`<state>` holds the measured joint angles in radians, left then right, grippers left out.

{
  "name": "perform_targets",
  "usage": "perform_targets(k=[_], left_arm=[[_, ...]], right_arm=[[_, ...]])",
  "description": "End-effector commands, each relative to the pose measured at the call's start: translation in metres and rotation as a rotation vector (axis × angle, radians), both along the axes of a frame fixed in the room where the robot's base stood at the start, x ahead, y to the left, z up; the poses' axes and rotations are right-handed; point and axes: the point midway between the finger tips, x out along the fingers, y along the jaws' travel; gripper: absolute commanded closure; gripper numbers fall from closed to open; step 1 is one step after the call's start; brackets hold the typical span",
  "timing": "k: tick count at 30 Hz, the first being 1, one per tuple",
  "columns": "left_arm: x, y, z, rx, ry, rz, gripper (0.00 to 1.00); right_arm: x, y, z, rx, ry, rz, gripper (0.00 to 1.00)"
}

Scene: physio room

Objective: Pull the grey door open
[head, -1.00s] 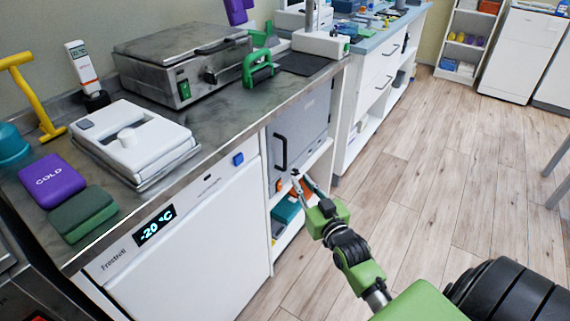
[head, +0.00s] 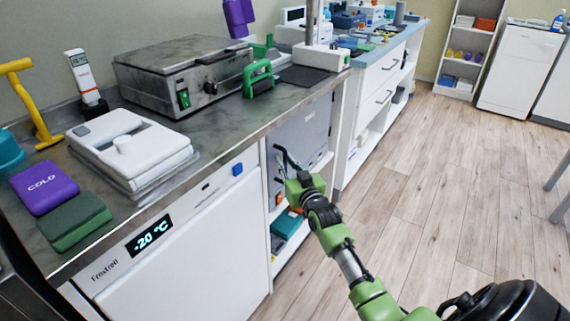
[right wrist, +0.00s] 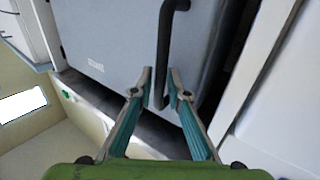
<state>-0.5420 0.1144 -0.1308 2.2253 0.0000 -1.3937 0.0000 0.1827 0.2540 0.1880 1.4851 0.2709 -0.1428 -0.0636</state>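The grey door (head: 308,125) is the front of a cabinet under the counter, and it looks shut. Its dark bar handle is mostly hidden by my gripper in the head view. My right gripper (head: 287,163) is in front of the door at the handle. In the right wrist view, the door (right wrist: 110,45) fills the top middle and the black handle (right wrist: 165,45) runs down between the fingertips of my right gripper (right wrist: 161,82). The fingers are open, with a gap on each side of the handle. My left gripper is not in view.
The white freezer (head: 180,250) stands left of the cabinet, below the steel counter (head: 225,128). An open shelf with a teal box (head: 287,224) lies below the door. A white drawer unit (head: 375,95) stands to the right. The wood floor (head: 430,190) is clear.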

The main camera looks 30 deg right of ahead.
Motion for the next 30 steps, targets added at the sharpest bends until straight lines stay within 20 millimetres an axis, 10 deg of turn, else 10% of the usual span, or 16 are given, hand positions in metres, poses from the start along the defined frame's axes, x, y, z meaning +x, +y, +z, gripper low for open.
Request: perform_targets(k=[30], left_arm=[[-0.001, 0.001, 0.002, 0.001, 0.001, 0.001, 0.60]], right_arm=[[-0.021, -0.018, -0.002, -0.010, 0.007, 0.058, 1.00]])
